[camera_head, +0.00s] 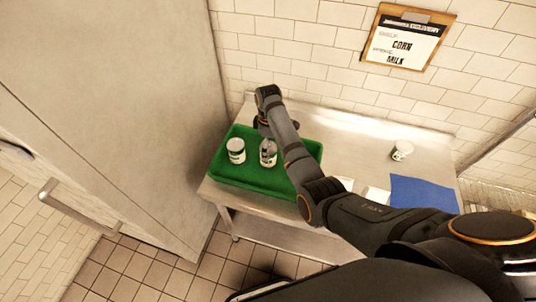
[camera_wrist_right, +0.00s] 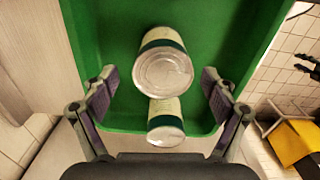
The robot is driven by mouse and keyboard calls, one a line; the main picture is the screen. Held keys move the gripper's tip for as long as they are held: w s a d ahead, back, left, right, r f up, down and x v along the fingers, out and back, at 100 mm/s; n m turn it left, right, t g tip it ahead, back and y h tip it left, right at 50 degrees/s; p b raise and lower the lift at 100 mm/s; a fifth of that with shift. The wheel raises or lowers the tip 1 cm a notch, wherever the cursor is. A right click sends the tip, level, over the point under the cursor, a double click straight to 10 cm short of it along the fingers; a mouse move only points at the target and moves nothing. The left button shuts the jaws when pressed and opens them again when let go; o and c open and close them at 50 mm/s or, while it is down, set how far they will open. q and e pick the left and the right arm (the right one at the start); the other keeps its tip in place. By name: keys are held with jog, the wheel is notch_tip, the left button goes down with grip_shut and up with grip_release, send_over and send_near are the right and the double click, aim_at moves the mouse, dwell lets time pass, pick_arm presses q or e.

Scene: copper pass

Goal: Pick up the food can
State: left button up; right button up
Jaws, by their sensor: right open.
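Two white-and-green cans stand in the green tray (camera_head: 222,178). One can (camera_head: 236,151) is on the left side, and the other (camera_head: 268,154) is nearer the middle, beside my right arm. My right gripper (camera_head: 264,128) is over the tray's back part, partly hidden by its own wrist. In the right wrist view the open gripper (camera_wrist_right: 161,92) has one finger on each side of the line of cans. One can (camera_wrist_right: 164,68) shows its metal lid just above the fingertip line, and the other (camera_wrist_right: 166,122) is below it. Neither is gripped. My left gripper is not seen.
The tray is on a steel table (camera_head: 345,125). Another can (camera_head: 402,150) stands at the right, near a blue mat (camera_head: 420,191). A clipboard (camera_head: 408,38) reading corn and milk hangs on the tiled wall. A large grey door panel (camera_head: 120,100) borders the left.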

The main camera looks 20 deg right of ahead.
jog(key=shift+f+p, duration=0.4)
jog(key=shift+f, duration=0.2)
jog(key=f, duration=0.3)
jog(key=shift+s, duration=0.2)
jog(key=shift+f, duration=0.5)
jog(key=c, duration=1.5)
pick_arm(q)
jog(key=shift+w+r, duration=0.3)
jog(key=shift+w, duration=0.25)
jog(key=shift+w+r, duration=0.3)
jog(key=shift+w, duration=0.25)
pick_arm(e)
jog(key=shift+r, duration=0.1)
jog(key=shift+c, duration=0.9)
pick_arm(q)
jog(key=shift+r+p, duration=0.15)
jog(key=shift+p, duration=0.15)
pick_arm(e)
jog(key=shift+w+r, duration=0.1)
jog(key=shift+r, duration=0.05)
